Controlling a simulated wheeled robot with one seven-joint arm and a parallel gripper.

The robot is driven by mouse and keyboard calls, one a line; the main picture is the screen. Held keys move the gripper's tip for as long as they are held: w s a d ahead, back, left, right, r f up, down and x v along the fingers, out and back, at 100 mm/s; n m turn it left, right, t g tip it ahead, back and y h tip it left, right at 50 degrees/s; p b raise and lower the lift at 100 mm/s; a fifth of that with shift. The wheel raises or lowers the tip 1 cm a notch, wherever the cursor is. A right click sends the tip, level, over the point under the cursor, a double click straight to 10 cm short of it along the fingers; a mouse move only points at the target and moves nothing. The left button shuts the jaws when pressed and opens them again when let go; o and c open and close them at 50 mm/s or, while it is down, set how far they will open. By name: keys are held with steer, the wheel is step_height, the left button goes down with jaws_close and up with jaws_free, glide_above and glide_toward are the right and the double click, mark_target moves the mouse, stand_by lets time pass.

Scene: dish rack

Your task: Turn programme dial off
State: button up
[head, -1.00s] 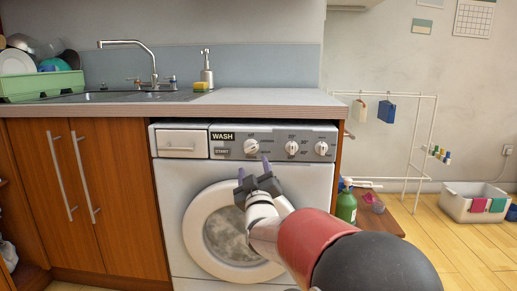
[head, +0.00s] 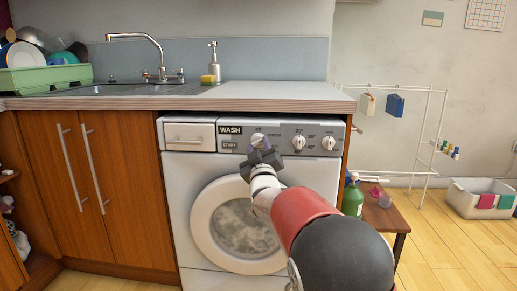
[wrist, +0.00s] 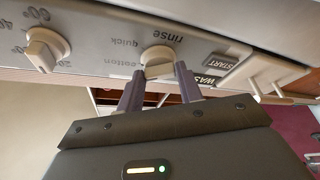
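The programme dial (head: 258,139) is the white knob nearest the WASH label on the washing machine (head: 185,195). In the wrist view, the dial (wrist: 158,60) shows with a pointed grip and the words "rinse", "quick" and "cotton" around it. My gripper (head: 259,151) is in front of the dial and partly covers it in the head view. In the wrist view my gripper (wrist: 160,74) is open, with one finger on each side of the dial's lower part. I cannot tell whether the fingers touch it.
A second dial (head: 298,142) with temperature marks, also in the wrist view (wrist: 45,50), and a third dial (head: 328,143) sit to the right. The START button (head: 230,145) is left of the programme dial. The countertop edge (head: 230,104) overhangs the panel.

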steer(key=c, duration=0.5)
steer(key=shift+o, duration=0.2)
steer(key=shift+n, duration=0.4)
steer(key=shift+d+n+g+y+b, duration=0.1)
steer(key=shift+n+g+y+b, duration=0.2)
steer(key=shift+n+y+b, duration=0.7)
steer(key=n, duration=0.2)
steer(key=n+g, duration=0.1)
steer(key=n, duration=0.1)
steer(key=shift+d+r+n+g+b, duration=0.1)
steer(key=shift+r+n+g+b, duration=0.05)
steer(key=shift+n+g+b, duration=0.2)
steer(key=n, duration=0.1)
steer(key=n+g, duration=0.1)
steer(key=n, duration=0.1)
steer(key=shift+r+n+y, duration=0.2)
steer(key=shift+n+y, duration=0.05)
steer(key=shift+y, duration=0.05)
steer(key=shift+n+g, duration=0.65)
steer(key=shift+n, duration=0.65)
steer(key=shift+p, duration=0.3)
